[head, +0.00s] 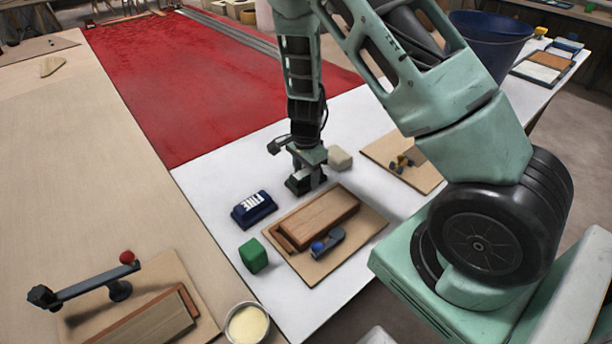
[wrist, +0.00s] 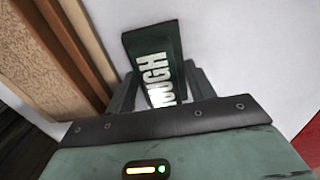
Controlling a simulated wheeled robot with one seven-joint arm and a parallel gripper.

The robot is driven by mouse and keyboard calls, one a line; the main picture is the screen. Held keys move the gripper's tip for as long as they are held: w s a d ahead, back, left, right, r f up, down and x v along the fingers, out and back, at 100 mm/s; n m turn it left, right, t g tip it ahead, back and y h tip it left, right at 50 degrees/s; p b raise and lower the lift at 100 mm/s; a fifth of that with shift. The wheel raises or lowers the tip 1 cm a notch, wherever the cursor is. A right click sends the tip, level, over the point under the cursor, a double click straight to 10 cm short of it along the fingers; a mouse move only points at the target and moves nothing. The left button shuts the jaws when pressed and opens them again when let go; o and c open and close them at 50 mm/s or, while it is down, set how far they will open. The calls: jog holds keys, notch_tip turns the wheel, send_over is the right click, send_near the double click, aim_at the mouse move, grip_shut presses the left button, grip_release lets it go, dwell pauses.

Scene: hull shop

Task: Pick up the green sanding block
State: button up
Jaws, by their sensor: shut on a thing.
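A dark green sanding block with white lettering ending in "UGH" (wrist: 148,44) stands between the two fingers of my gripper (wrist: 160,92) in the wrist view. My gripper is shut on it. In the head view my gripper (head: 308,176) is low over the white table, and the dark green block (head: 296,186) shows partly below it. The fingers hide the rest of the block. I cannot tell whether it touches the table.
A navy block marked "FINE" (head: 254,208) and a plain bright green block (head: 253,256) lie to the left. A wooden board with a plank (head: 318,216) lies in front. A pale block (head: 339,158) sits close behind my gripper.

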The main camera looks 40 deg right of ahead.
aim_at(306, 172)
notch_tip(306, 172, up, 10)
jog(key=shift+p, duration=0.55)
jog(key=o, duration=0.5)
jog(key=shift+c, duration=1.3)
jog(key=shift+a, duration=0.1)
